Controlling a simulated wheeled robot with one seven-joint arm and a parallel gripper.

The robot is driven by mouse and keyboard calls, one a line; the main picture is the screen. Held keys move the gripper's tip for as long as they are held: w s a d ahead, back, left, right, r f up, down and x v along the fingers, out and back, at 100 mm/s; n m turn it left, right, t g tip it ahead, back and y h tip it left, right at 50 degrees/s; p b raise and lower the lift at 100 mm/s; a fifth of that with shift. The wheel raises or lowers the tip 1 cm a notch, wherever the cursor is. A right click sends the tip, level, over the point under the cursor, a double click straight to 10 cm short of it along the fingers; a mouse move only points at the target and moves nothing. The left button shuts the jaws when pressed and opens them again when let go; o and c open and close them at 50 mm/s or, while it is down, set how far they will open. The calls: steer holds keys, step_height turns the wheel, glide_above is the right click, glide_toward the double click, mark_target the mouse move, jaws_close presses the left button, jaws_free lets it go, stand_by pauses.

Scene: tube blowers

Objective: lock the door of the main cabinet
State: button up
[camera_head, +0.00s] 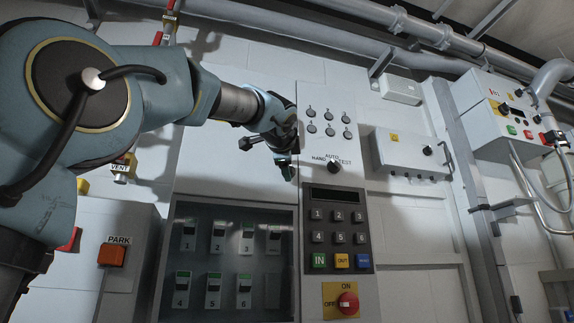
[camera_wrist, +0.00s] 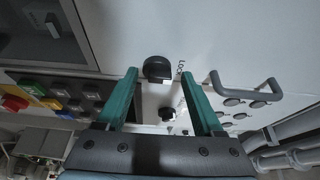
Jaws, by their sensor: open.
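The main cabinet door (camera_wrist: 115,25) is a pale panel with a dark window; in the head view its window (camera_head: 225,255) shows several numbered breakers. It looks closed, though its edge is partly hidden by my arm. A black lock knob (camera_wrist: 158,68) sits on the door beside a "Lock" label (camera_wrist: 181,66). A grey handle (camera_wrist: 247,92) stands to its right in the wrist view. My gripper (camera_wrist: 158,73) is open, its green fingertips on either side of the knob; I cannot tell whether they touch it. In the head view my gripper (camera_head: 287,167) hides the knob.
Beside the door is a control panel with several round indicators (camera_head: 327,123), a HAND/AUTO/TEST selector (camera_head: 334,167), a keypad (camera_head: 337,228) and a red switch (camera_head: 348,303). A grey wall box (camera_head: 405,152) is further right, and a PARK button box (camera_head: 112,252) is at left.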

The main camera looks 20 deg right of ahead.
steer(key=b+v, duration=0.2)
steer(key=v, duration=0.9)
stand_by(0.6)
